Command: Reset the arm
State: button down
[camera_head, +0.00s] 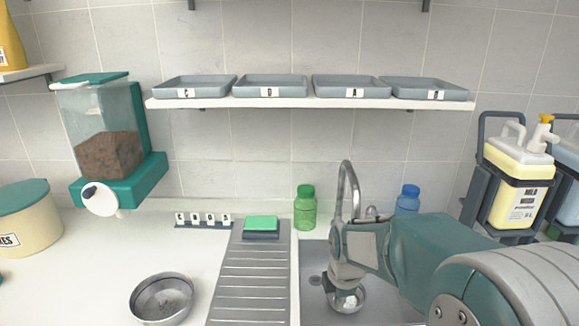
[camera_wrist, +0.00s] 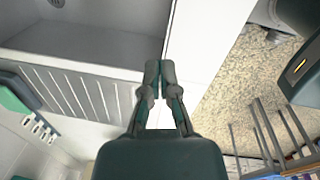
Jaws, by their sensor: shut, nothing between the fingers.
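My arm reaches in from the lower right in the head view, its wrist end above the sink (camera_head: 391,306). I cannot make out the fingers clearly there. In the wrist view my gripper (camera_wrist: 160,72) is shut, its two fingers together with nothing between them. It points over the counter's front edge, apart from any object. The sink also shows at the upper left of the wrist view (camera_wrist: 85,45).
A metal bowl (camera_head: 162,298) stands on the left counter. The tap (camera_head: 349,185), green bottle (camera_head: 305,208) and blue bottle (camera_head: 407,200) stand behind. Grey trays (camera_head: 270,86) line the shelf. The wrist view shows speckled floor (camera_wrist: 237,100).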

jog(key=s+d+r+m+t, duration=0.2)
jog(key=s+r+m, duration=0.4)
jog(key=s+m, duration=0.4)
jog(key=s+d+r+m+t, duration=0.2)
jog(key=s+r+m, duration=0.5)
jog(key=s+m, duration=0.3)
jog(key=shift+s+d, duration=0.15)
jog(key=shift+d, duration=0.1)
